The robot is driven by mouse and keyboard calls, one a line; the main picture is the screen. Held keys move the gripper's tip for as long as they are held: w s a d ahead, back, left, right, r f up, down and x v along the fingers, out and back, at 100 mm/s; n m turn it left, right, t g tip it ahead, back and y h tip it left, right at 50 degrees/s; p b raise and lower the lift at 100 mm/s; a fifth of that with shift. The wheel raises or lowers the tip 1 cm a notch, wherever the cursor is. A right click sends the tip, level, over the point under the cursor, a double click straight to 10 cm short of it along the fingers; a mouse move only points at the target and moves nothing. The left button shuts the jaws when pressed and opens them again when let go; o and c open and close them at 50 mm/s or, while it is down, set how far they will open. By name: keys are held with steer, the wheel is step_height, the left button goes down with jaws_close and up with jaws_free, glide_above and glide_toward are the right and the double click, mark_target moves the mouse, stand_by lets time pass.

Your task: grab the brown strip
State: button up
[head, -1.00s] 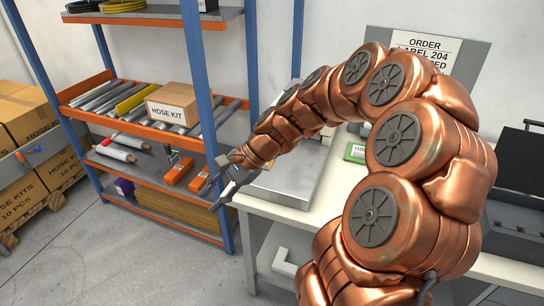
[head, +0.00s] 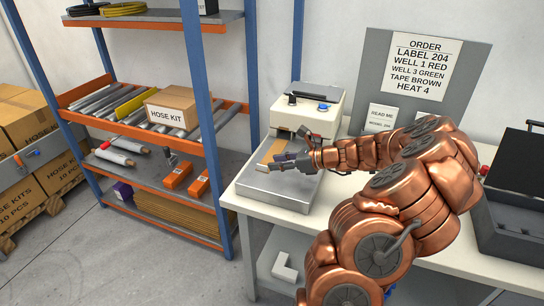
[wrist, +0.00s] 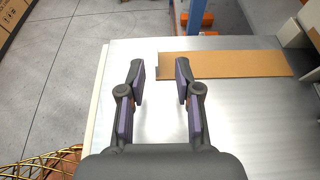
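The brown strip (wrist: 235,64) lies flat on the bare metal plate (wrist: 240,120) in the wrist view. Its left end shows between and just beyond my fingertips, and its length runs to the right. In the head view part of the strip (head: 267,147) shows on the plate (head: 272,190) in front of the cream machine; my gripper hides some of it. My gripper (wrist: 160,70) is open and empty, over the plate. The right fingertip overlaps the strip in the picture; I cannot tell whether it touches. It also shows in the head view (head: 277,163).
The cream machine (head: 302,112) stands at the back of the plate on the white table (head: 350,215). A blue-posted shelf (head: 214,130) is close to the left. A dark open case (head: 515,215) sits at the right. An order sign (head: 425,62) stands behind.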

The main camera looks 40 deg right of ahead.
mark_target(264, 171)
steer(key=x, duration=0.4)
steer(key=shift+s+a+f+p, duration=0.2)
steer(key=shift+s+p, duration=0.05)
steer(key=shift+p, duration=0.1)
steer(key=shift+x, duration=0.75)
steer(key=shift+c, duration=0.3)
jaws_close()
